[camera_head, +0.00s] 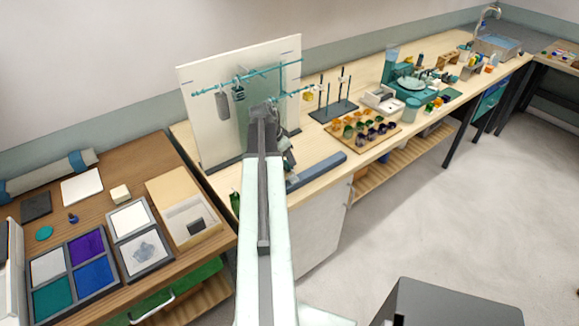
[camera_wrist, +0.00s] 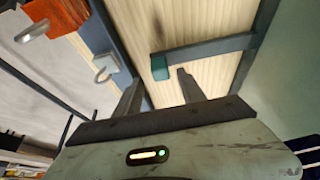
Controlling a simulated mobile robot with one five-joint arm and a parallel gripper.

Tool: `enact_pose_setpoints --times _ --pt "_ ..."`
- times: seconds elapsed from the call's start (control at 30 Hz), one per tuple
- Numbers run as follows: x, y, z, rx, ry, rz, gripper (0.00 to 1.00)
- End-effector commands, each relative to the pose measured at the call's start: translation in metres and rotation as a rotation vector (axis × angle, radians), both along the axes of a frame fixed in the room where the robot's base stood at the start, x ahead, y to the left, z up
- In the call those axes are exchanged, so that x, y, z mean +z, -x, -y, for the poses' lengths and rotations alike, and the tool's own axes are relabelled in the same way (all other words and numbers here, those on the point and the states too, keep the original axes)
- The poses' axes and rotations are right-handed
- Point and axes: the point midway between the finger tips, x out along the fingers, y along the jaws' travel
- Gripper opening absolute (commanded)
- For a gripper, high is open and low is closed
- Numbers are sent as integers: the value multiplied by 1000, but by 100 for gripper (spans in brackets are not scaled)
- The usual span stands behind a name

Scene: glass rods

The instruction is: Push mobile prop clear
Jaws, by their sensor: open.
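The mobile hangs in front of a pale upright board (camera_head: 205,140) in the head view. It has teal rods (camera_head: 262,74), a grey cylinder (camera_head: 223,107) and a small coil. A dark bar with a teal tip (camera_wrist: 159,67) crosses the wrist view just beyond my fingers; it may be the prop, but I cannot tell for sure. My gripper (camera_wrist: 161,79) is open, with nothing seen between its fingers. The bar's teal tip appears close ahead of the gap; contact is unclear. My arm hides part of the board and mobile in the head view.
An orange block (camera_wrist: 62,15) and a metal hook (camera_wrist: 104,66) are at upper left in the wrist view. A rod stand (camera_head: 335,112) and a wooden tray (camera_head: 365,144) of coloured pieces stand right of the board. Colour trays (camera_head: 72,270) lie on the left table.

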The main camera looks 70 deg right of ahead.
Motion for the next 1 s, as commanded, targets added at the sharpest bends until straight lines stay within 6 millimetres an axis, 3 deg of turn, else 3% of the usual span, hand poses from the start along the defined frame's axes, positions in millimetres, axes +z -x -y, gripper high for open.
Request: enact_pose_setpoints --times 0.03,0.13,0.43,0.47,0.6,0.63,1.0 --pt "-19 2 4 0 0 0 47" --pt "-30 4 8 1 0 0 47" --pt "-30 6 10 2 0 -1 47" --pt "-30 6 10 2 0 -1 44" --pt "-30 6 10 2 0 -1 6" --pt "-30 7 10 2 0 -1 0" --pt "-31 7 10 1 -3 -2 0"
